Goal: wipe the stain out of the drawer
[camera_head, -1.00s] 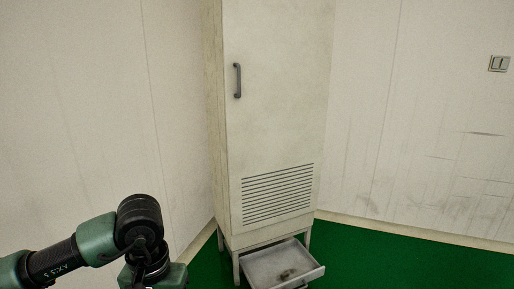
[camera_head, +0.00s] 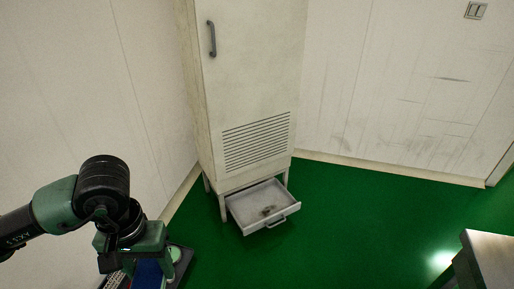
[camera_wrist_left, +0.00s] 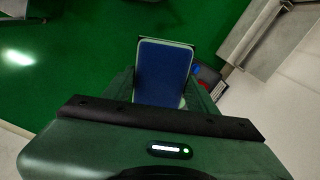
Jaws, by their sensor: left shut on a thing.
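The grey drawer (camera_head: 240,204) is pulled out, low under the tall cream cabinet. A dark brown stain (camera_head: 268,210) lies on its floor, towards the front. My left gripper (camera_head: 143,262) is at the lower left of the head view, apart from the drawer and to its left. Only a part of the blue pad (camera_head: 149,274) shows in the head view. My right gripper is in neither view.
The cabinet (camera_head: 240,90) stands on legs near the wall corner, its door closed. The green floor (camera_head: 350,215) is clear to the right of the drawer. A grey table corner (camera_head: 490,255) shows at the lower right.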

